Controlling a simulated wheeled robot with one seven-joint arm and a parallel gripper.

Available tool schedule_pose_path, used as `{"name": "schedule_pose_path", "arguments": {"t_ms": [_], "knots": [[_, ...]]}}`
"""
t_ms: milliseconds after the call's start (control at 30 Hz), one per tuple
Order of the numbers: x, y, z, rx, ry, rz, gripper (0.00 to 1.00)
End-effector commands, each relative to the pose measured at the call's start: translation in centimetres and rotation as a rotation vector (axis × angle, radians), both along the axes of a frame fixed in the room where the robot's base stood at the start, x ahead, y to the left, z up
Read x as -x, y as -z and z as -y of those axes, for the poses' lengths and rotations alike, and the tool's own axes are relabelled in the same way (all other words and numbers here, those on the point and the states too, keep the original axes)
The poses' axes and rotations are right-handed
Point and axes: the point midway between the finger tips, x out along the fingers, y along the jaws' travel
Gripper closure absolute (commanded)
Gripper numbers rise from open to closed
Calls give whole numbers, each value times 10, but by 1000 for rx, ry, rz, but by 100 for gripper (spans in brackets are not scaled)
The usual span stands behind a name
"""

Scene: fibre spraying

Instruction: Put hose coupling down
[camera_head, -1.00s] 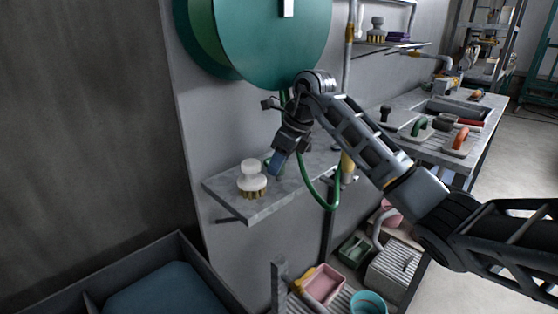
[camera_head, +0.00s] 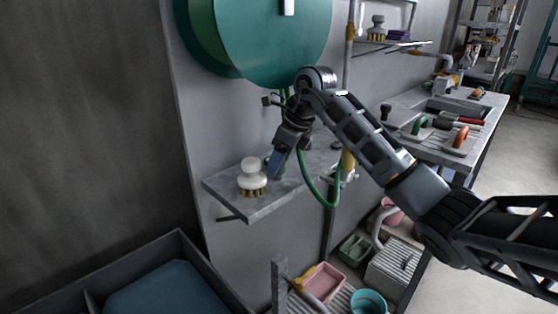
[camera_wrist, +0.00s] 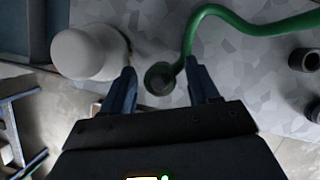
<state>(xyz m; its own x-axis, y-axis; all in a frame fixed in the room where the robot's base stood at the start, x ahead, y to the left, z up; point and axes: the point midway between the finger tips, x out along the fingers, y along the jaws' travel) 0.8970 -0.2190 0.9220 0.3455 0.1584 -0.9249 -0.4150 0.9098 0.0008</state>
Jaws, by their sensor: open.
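The hose coupling (camera_wrist: 160,79) is a dark round end on a green hose (camera_wrist: 235,24). In the wrist view it lies between the two fingers of my gripper (camera_wrist: 160,88), with gaps at the sides. My gripper is open around it, low over the grey shelf (camera_wrist: 262,75). In the head view my gripper (camera_head: 275,163) is just above the shelf (camera_head: 243,207), right of a white-topped brush. The green hose (camera_head: 308,191) loops down beside the shelf from the reel. The coupling is mostly hidden there, and whether it rests on the shelf I cannot tell.
The white-topped brush (camera_head: 252,177) stands close to my gripper's left on the shelf; its white knob (camera_wrist: 90,53) is close to the left finger. A large green reel (camera_head: 262,40) hangs above. Dark cylindrical pieces (camera_wrist: 305,60) lie at the wrist view's right edge.

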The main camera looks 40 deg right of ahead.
Motion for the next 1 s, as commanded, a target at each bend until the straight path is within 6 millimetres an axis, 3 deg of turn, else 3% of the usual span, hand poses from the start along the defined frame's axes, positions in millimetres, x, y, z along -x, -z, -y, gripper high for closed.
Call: {"name": "schedule_pose_path", "arguments": {"t_ms": [133, 600, 800, 1000], "knots": [[8, -24, 6, 3, 2, 4, 40], [98, -22, 45, 1, 3, 2, 40], [115, -23, 53, 1, 0, 0, 40], [118, -23, 54, 1, 0, 0, 40]]}}
